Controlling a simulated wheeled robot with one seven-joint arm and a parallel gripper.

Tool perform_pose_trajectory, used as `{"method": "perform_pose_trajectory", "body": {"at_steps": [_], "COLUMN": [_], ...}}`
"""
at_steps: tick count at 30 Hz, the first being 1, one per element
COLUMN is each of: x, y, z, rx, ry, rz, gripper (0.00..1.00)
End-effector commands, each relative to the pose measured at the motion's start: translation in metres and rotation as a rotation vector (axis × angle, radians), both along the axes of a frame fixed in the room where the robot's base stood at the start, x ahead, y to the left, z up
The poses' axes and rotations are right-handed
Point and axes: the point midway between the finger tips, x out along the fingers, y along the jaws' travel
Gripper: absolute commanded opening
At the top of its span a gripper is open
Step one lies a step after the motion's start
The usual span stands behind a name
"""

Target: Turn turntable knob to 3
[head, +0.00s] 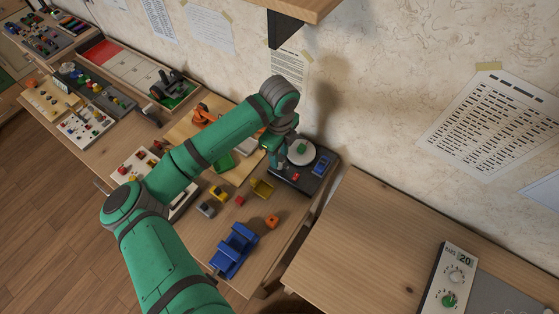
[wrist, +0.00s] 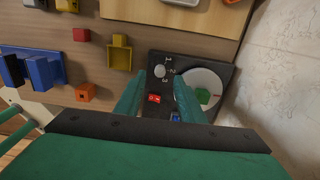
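The turntable is a black base (wrist: 222,66) with a pale round platter (wrist: 190,78) bearing a green block (wrist: 203,96). Its small light-grey knob (wrist: 160,71) has white numbers printed beside it; the knob's exact setting is too small to tell. A red switch (wrist: 154,99) sits on the base, nearer the wrist camera. My gripper (wrist: 159,77) is open, its green fingers apart with the knob between their tips in the picture. Contact cannot be told. In the head view my gripper (head: 275,160) is over the left side of the turntable (head: 318,185) and hides the knob.
A blue toy car (head: 322,164) lies on the turntable base. The wall rises close behind, with a shelf (head: 300,8) above.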

Motion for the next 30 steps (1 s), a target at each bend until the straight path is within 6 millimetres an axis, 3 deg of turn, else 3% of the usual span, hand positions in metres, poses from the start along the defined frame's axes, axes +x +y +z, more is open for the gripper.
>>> {"method": "perform_pose_trajectory", "body": {"at_steps": [3,9,20,25,30], "x": [-0.001,0.000,0.000,0.000,0.000], "y": [0.000,0.000,0.000,0.000,0.000], "z": [-0.020,-0.039,-0.044,-0.044,-0.043], "rx": [-0.001,-0.002,-0.001,-0.001,0.000], "ry": [0.003,0.001,0.001,0.001,0.001], "rz": [0.002,0.000,0.000,0.000,-0.002], "gripper": [0.36,0.36,0.36,0.00,0.00]}}
